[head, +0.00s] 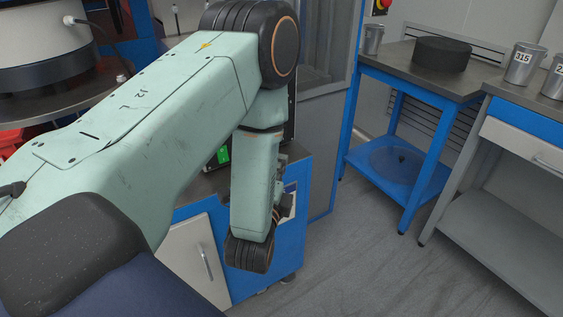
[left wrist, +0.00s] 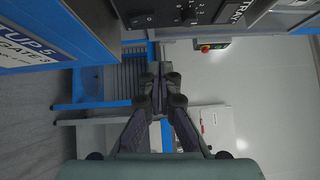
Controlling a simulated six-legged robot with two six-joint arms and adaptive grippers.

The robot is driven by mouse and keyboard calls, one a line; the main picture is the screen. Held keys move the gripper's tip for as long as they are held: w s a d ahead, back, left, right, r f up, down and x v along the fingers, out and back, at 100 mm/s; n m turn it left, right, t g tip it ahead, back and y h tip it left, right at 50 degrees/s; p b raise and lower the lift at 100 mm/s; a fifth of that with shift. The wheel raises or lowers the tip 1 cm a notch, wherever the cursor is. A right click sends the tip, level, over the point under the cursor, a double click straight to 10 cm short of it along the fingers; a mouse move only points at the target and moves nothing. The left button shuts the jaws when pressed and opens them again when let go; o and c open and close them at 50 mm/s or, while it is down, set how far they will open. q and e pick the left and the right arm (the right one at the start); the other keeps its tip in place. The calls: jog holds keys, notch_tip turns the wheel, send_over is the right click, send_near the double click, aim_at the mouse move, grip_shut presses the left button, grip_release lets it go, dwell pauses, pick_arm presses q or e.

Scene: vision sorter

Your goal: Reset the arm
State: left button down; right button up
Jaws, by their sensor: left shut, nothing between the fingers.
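My left arm (head: 150,115) comes in from the left in the head view, bends at a dark elbow and hangs down to a dark wrist joint. Its gripper is mostly hidden behind the forearm there. In the left wrist view my left gripper (left wrist: 160,75) is shut, with its fingertips together and nothing between them. It appears clear of the surfaces around it. My right gripper is in neither view.
A blue-and-white cabinet (head: 195,262) stands close behind my left arm. To the right, a blue-framed table (head: 400,66) bears a dark round block (head: 441,53). A grey bench (head: 535,111) bears numbered metal cups (head: 524,65). The floor (head: 390,270) between is clear.

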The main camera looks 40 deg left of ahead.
pick_arm(q)
jog(key=shift+d, duration=0.1)
jog(key=s+d+f+n+g+h, duration=0.2)
jog(key=s+f+n+g, duration=0.25)
jog(key=f, duration=0.25)
jog(key=s+d+f+n+g+h, duration=0.25)
jog(key=f+n, duration=0.25)
jog(key=f, duration=0.3)
jog(key=s+d+f+n+g+h, duration=0.1)
jog(key=s+d+f+g, duration=0.1)
jog(key=s, duration=0.6)
jog(key=s+d+f+n+g+p, duration=0.1)
jog(key=s+f+n+g, duration=0.1)
jog(key=s+g, duration=0.2)
jog(key=s+d+f+n+g+h, duration=0.1)
jog(key=s+g, duration=0.3)
jog(key=s, duration=0.7)
jog(key=shift+s+d+f+n+h+p, duration=0.35)
jog(key=shift+d+f+n, duration=0.1)
jog(key=shift+d+f, duration=0.3)
jog(key=shift+s+r, duration=0.1)
